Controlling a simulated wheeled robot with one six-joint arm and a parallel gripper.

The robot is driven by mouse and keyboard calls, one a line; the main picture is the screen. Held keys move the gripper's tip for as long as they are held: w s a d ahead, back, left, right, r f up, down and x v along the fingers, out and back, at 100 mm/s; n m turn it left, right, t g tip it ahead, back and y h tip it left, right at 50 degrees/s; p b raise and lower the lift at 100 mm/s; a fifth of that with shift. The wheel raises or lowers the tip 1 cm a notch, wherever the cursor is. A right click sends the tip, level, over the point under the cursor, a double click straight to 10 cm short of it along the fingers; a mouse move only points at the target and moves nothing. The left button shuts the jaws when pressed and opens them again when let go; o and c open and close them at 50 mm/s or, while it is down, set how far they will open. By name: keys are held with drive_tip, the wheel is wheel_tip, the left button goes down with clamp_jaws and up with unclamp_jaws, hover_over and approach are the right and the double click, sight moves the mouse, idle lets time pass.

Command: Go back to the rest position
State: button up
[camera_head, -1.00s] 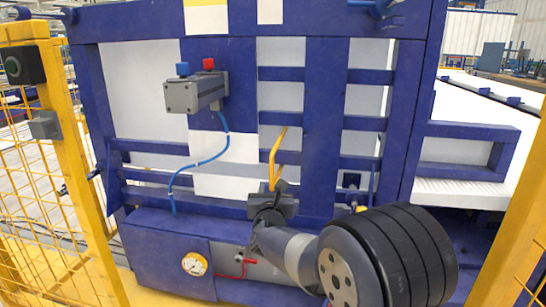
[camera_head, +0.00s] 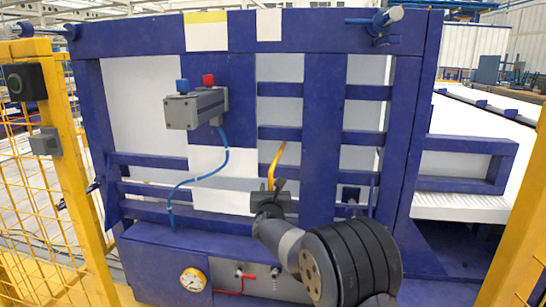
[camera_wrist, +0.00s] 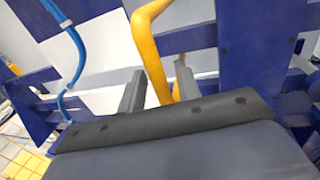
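My gripper (camera_head: 275,184) is in front of the blue machine frame (camera_head: 322,140), low and just right of the picture's middle. In the wrist view its two grey fingers (camera_wrist: 158,78) stand apart, so it looks open. A bent yellow pipe (camera_head: 276,166) rises at the gripper in the head view. In the wrist view the yellow pipe (camera_wrist: 148,48) runs down between the fingers, with a gap to the left finger. Contact with the right finger cannot be told. The pipe's lower end is hidden by the gripper.
A grey box with blue and red knobs (camera_head: 196,108) and a blue hose (camera_head: 205,176) are left of the gripper. A gauge (camera_head: 193,280) and red lever (camera_head: 230,291) sit below. Yellow fencing (camera_head: 65,170) stands at the left. A white conveyor (camera_head: 490,120) is at the right.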

drive_tip(key=shift+s+f, duration=0.1)
drive_tip(key=shift+s, duration=0.25)
drive_tip(key=s, duration=1)
drive_tip(key=w, duration=0.7)
drive_tip(key=w+p, duration=0.1)
drive_tip(key=w, duration=0.3)
drive_tip(key=shift+w+r, duration=0.15)
drive_tip(key=shift+r, duration=0.15)
drive_tip(key=w+p, duration=0.2)
drive_tip(key=p, duration=0.1)
drive_tip(key=w+d+p, duration=0.1)
drive_tip(key=w+p, duration=0.1)
drive_tip(key=shift+w+p, duration=0.15)
drive_tip(key=shift+p, duration=0.25)
drive_tip(key=s+b, duration=0.3)
drive_tip(key=s, duration=0.7)
drive_tip(key=shift+s+f, duration=0.2)
drive_tip(key=shift+s, duration=0.2)
